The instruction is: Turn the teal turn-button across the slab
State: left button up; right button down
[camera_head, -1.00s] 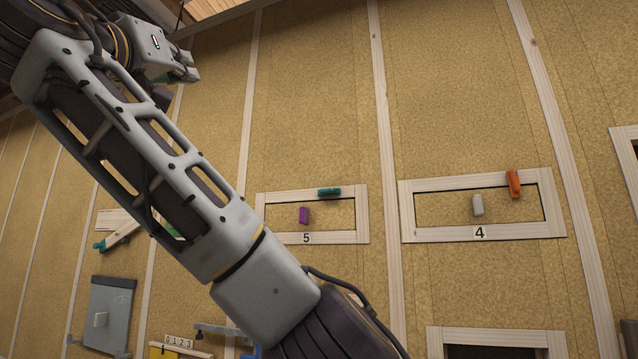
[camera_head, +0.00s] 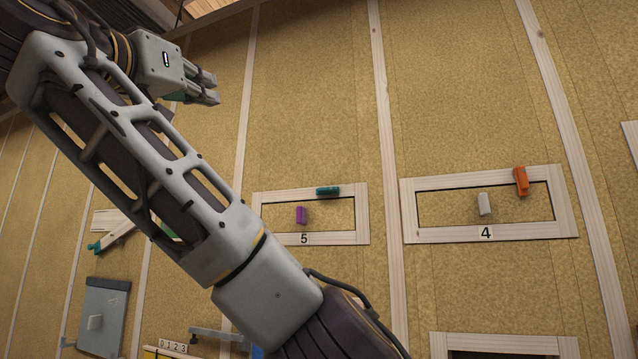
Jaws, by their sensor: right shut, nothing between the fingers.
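The teal turn-button (camera_head: 328,192) sits on the top rail of the pale wood frame marked 5 (camera_head: 362,215), lying lengthwise along that rail. The slab (camera_head: 330,215) inside this frame is a tan board with a purple knob (camera_head: 301,215) on it. My right gripper (camera_head: 214,88) is at the upper left, shut and empty. Its fingers point to the right, and it is well apart from the button, above and left of it in the picture. My left gripper is not in view.
Frame 4 (camera_head: 408,212) to the right has a white knob (camera_head: 484,204) and an upright orange turn-button (camera_head: 521,181). A grey panel (camera_head: 103,305) and a tilted wood strip with a teal end (camera_head: 96,246) are at lower left. The board wall above the frames is clear.

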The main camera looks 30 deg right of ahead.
aim_at(328, 190)
jog(key=i+l, duration=0.2)
jog(key=l, duration=0.2)
jog(key=i+l, duration=0.2)
jog(key=l, duration=0.2)
jog(key=i+l, duration=0.25)
jog(key=l, duration=0.15)
jog(key=i+l, duration=0.2)
jog(key=l, duration=0.2)
